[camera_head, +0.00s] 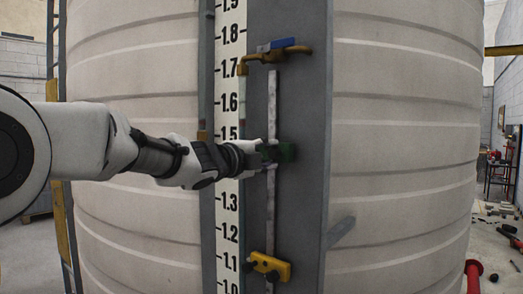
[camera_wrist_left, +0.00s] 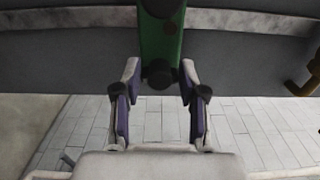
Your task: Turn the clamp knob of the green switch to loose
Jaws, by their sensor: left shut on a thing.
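The green switch (camera_head: 287,152) is on the thin vertical rod in front of the grey panel, beside the number scale. My left gripper (camera_head: 263,152) reaches it from the left and covers part of it. In the left wrist view, the green switch (camera_wrist_left: 162,40) stands at the top centre, with the dark round clamp knob (camera_wrist_left: 159,75) at its lower end. The two fingers of my left gripper (camera_wrist_left: 160,68) lie on either side of the knob, shut on it; the exact contact is hard to see. My right gripper is not in view.
A yellow switch (camera_head: 270,266) with dark knobs sits lower on the rod (camera_head: 271,205). The large pale ribbed tank (camera_head: 400,130) stands behind. A red object (camera_head: 473,275) is on the floor at right.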

